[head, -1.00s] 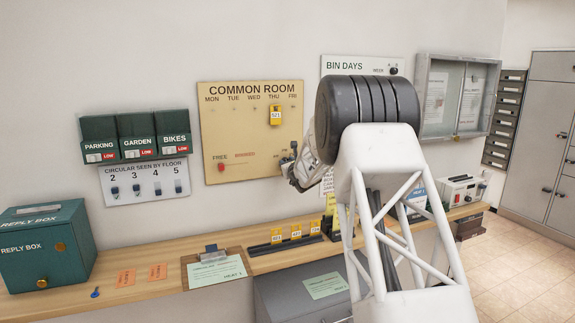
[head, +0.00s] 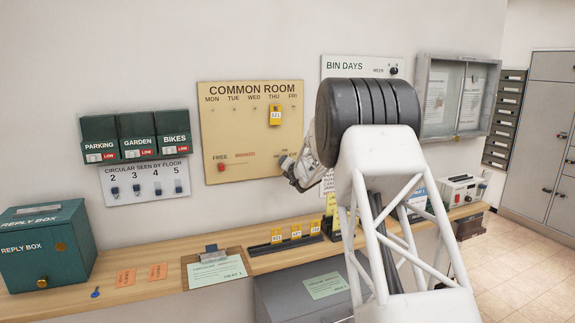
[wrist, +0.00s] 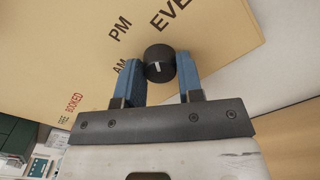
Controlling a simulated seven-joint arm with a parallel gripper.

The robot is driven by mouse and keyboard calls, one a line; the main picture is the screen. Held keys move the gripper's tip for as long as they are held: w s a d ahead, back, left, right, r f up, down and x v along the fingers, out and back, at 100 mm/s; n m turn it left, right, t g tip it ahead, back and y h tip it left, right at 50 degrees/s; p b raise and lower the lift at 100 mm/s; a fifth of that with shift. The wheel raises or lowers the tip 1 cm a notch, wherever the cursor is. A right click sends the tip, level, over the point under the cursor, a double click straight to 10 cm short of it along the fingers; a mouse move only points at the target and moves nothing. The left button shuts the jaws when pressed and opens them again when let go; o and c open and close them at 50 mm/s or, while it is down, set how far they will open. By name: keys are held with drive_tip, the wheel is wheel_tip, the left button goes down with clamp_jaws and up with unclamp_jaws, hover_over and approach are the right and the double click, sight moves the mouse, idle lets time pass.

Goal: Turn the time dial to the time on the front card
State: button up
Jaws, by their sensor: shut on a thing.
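The time dial (wrist: 160,64) is a round black knob with a short white mark on the tan Common Room board (head: 250,125). AM, PM and EVE are printed around it in the wrist view. I cannot tell for certain which word the mark faces. My gripper (wrist: 159,76) has its two blue fingers on either side of the dial, shut on it. In the head view my gripper (head: 287,163) is at the board's lower right and hides the dial. A pale green card on a clipboard (head: 217,271) lies on the counter; its writing is too small to read.
A red knob (head: 221,167) is by FREE. A rack with yellow tags (head: 290,241) stands on the counter below. The Bin Days board (head: 345,68) is at upper right.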

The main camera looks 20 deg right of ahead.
drive_tip(key=shift+r+m, duration=0.1)
drive_tip(key=shift+m, duration=0.5)
drive_tip(key=o, duration=0.9)
drive_tip(key=shift+s, duration=0.1)
drive_tip(key=shift+s, duration=3.8)
